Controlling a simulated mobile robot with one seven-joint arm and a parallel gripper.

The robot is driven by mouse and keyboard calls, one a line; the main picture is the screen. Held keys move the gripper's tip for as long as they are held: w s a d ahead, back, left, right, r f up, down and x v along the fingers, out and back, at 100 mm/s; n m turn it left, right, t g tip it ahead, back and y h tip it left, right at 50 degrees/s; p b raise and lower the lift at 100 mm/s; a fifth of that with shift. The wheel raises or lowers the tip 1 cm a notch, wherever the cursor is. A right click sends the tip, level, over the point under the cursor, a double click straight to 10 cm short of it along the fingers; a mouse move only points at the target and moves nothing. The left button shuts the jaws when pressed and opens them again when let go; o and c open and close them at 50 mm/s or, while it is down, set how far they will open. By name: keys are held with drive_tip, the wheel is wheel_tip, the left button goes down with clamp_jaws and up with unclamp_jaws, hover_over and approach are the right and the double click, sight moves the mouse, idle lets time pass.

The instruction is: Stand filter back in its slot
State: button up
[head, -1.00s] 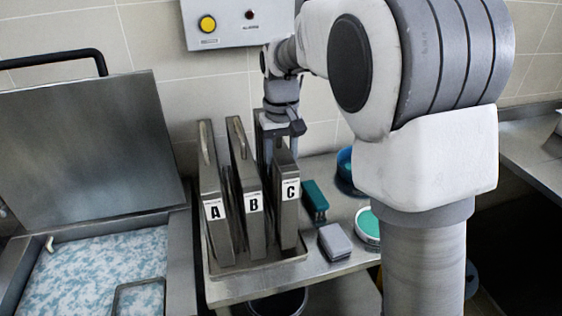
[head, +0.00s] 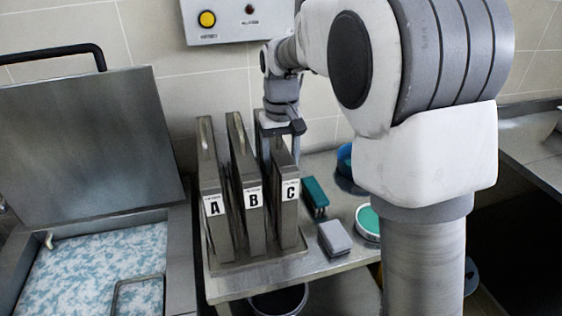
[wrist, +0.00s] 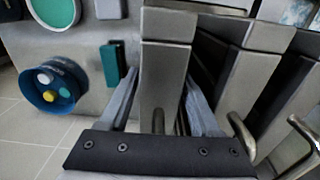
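Three flat steel filters stand upright side by side in a shallow steel rack (head: 232,265). They are labelled A (head: 214,208), B (head: 252,201) and C (head: 291,191), with C at the right. My gripper (head: 278,150) is pointing down at the top rear of filter C. In the wrist view my gripper (wrist: 163,95) has its two fingers spread, one on each side of filter C (wrist: 163,80). C's thin handle stands between the fingers, with space on both sides. Whether a fingertip touches C's sides I cannot tell. The rear lower part of C is hidden.
A steel basin with a raised lid (head: 90,150) is at the left. A teal block (head: 315,196), a grey sponge-like block (head: 334,237) and a round green-topped tub (head: 368,222) lie right of the rack. A control box (head: 238,18) hangs on the wall.

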drive_tip(key=shift+o, duration=1.1)
drive_tip(key=shift+s+f, duration=0.1)
drive_tip(key=shift+f, duration=0.1)
wheel_tip(320, 180, up, 17)
drive_tip(key=p, duration=0.3)
drive_tip(key=s+d+r+t, duration=0.2)
drive_tip(key=s+d, duration=0.2)
drive_tip(key=s, duration=0.3)
drive_tip(key=s+d+f+t, duration=0.1)
drive_tip(key=s+d+f, duration=0.1)
drive_tip(key=s, duration=0.3)
drive_tip(key=s+d+f+m+t, duration=0.1)
drive_tip(key=s+d+f, duration=0.1)
drive_tip(key=s+f, duration=0.2)
drive_tip(key=s+d+f+m+t, duration=0.1)
drive_tip(key=s+d+f, duration=0.1)
drive_tip(key=s, duration=0.6)
drive_tip(key=shift+s+f+t, duration=0.1)
drive_tip(key=shift+f+t, duration=0.2)
drive_tip(key=shift+f, duration=0.35)
